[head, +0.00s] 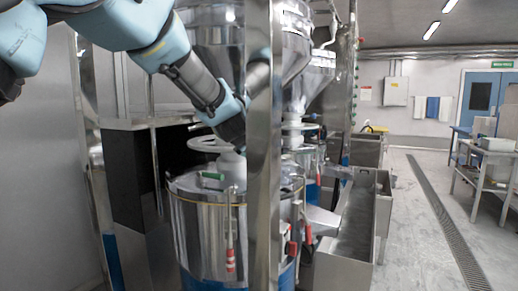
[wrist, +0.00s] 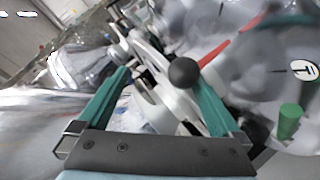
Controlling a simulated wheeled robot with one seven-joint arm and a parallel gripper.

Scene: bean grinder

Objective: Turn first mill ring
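The first mill is the near steel drum (head: 205,225) in the head view. Its pale ring (head: 210,144) lies above the lid, beside a white neck. My gripper is mostly hidden behind a steel post in the head view, close to the ring's right side. In the wrist view my gripper (wrist: 160,74) has its two teal fingers apart. A pale bar (wrist: 150,54), seemingly part of the ring, runs between and beyond the fingertips. A dark ball knob (wrist: 184,72) shows near the right fingertip. I cannot tell whether either finger touches the ring or knob.
A steel post (head: 263,150) stands in front of my arm and the drum. A hopper (head: 212,40) hangs above. A second mill (head: 303,135) stands behind to the right. Steel troughs (head: 350,225) stand right of the mills, with open floor (head: 415,220) beyond.

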